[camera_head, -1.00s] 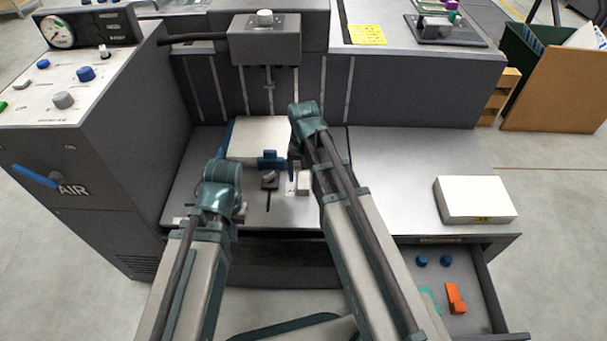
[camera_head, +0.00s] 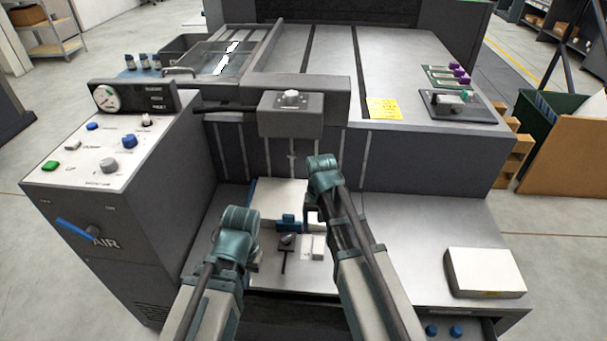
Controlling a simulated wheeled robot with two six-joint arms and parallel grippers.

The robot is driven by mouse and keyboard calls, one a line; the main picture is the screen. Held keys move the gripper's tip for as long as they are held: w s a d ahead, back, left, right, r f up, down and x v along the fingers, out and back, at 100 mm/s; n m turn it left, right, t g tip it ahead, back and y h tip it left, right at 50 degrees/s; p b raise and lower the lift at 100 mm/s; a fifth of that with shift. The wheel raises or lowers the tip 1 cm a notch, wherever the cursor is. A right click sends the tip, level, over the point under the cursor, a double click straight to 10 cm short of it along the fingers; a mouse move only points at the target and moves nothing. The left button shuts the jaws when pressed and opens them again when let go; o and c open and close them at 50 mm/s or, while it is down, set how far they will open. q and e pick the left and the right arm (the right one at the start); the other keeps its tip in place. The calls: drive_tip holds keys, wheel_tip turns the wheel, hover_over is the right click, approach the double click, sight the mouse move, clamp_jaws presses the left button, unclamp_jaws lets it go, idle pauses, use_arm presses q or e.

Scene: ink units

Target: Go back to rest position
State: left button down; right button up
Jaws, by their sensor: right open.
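My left gripper (camera_head: 252,262) is at the lower left of the machine's bay, mostly hidden behind its own teal wrist. I cannot tell whether its jaws are open. My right gripper (camera_head: 310,212) is open, with its jaws partly hidden by its wrist. It is over the bay, beside a white block with a blue clamp (camera_head: 288,222). Both arms reach forward over the bay deck.
A grey bay deck (camera_head: 410,225) carries a white box (camera_head: 485,272) at right. A control cabinet (camera_head: 130,220) with an AIR lever (camera_head: 76,229) stands at left. A grey block (camera_head: 291,114) overhangs the bay. The drawer with blue knobs (camera_head: 443,330) is mostly below view.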

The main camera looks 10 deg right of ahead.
use_arm(q)
wheel_tip(320, 180, up, 22)
drive_tip(key=p, duration=2)
drive_tip(key=shift+p, duration=0.3)
use_arm(e)
drive_tip(key=s+a+r+n, duration=0.3)
drive_tip(key=s+a+r, duration=0.2)
drive_tip(key=r, duration=0.6)
drive_tip(key=s+a+r+n+h, duration=0.1)
drive_tip(key=s+a+r+n, duration=0.2)
drive_tip(key=s+r, duration=0.6)
drive_tip(key=shift+a+r+n, duration=0.4)
drive_tip(key=shift+a+r, duration=0.55)
drive_tip(key=shift+a, duration=0.05)
use_arm(q)
drive_tip(key=shift+f, duration=0.15)
use_arm(e)
drive_tip(key=shift+c, duration=0.2)
